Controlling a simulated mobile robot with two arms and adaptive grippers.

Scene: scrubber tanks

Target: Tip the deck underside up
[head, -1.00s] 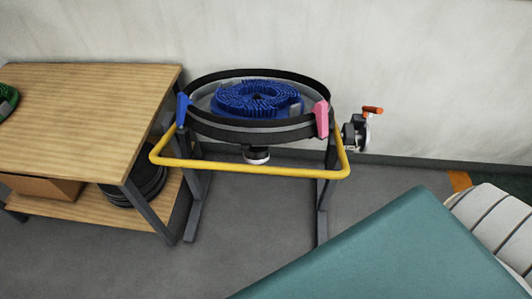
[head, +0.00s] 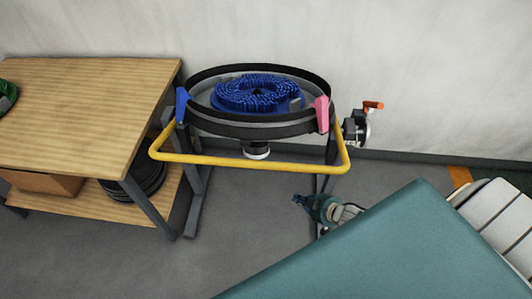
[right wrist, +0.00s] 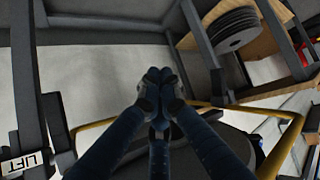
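The deck (head: 250,128) is a round dark drum in a grey-legged stand, its open face up, with a blue bristled disc (head: 250,93) inside. A blue clamp (head: 182,106) sits on its left rim and a pink clamp (head: 322,114) on its right. A yellow tube bar (head: 240,163) runs around its front. A crank with an orange handle (head: 372,105) is at the stand's right. My right gripper (head: 299,200) is below and in front of the bar, apart from it. In the right wrist view its dark fingers (right wrist: 157,82) meet, empty. My left gripper is out of view.
A wooden table (head: 80,110) stands close on the left, with a cardboard box (head: 40,184) and black discs (head: 138,185) on its lower shelf. The wall is right behind the stand. A LIFT label (right wrist: 25,163) shows in the right wrist view.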

